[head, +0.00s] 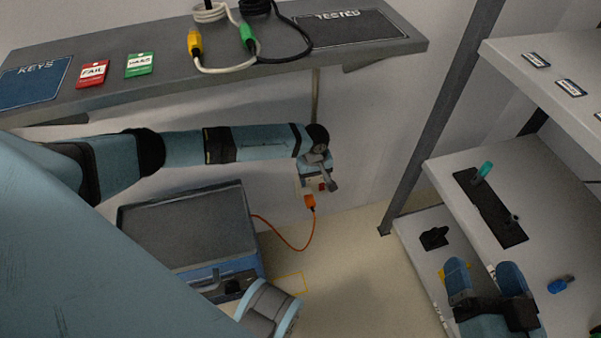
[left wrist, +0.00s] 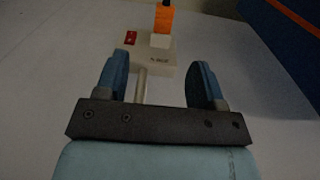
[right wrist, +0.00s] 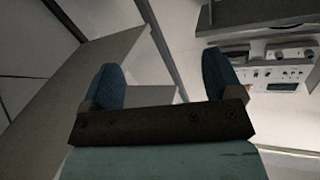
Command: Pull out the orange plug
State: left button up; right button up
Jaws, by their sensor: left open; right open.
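The orange plug (head: 309,201) sits at the lower end of a small pale socket box (head: 304,184) on the wall, with an orange cord running down from it. In the left wrist view the orange plug (left wrist: 164,19) stands at the far end of the box (left wrist: 152,62), beyond my fingertips. My left gripper (head: 322,170) is at the box in the head view and partly hides it. Its fingers (left wrist: 160,75) are open, apart from the plug, with the box between and beyond them. My right gripper (head: 487,280) is open and empty by the right shelves.
The orange cord (head: 295,247) runs to a dark-topped blue case (head: 190,232) on the floor. A wall shelf (head: 290,70) with white and black cables is above my left arm. Shelves (head: 540,160) stand at the right. Floor below the plug is clear.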

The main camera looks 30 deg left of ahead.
aim_at(310, 200)
pick_arm(q)
jog(key=f+b, duration=0.2)
jog(key=f, duration=0.2)
jog(key=a+f+b, duration=0.1)
jog(key=f+b, duration=0.1)
jog(key=f, duration=0.2)
jog(key=f+b, duration=0.3)
jog(key=f, duration=0.1)
jog(key=shift+w+a+f, duration=0.15)
jog(key=shift+w+f, duration=0.15)
jog(key=shift+f, duration=0.6)
jog(key=shift+c, duration=0.4)
pick_arm(e)
jog(key=w+n, duration=0.1)
jog(key=n, duration=0.1)
jog(key=w+d+f+n+t+y, duration=0.1)
jog(key=n, duration=0.1)
jog(key=shift+w+d+f, duration=0.15)
jog(key=shift+w+f, duration=0.05)
jog(key=shift+w, duration=0.15)
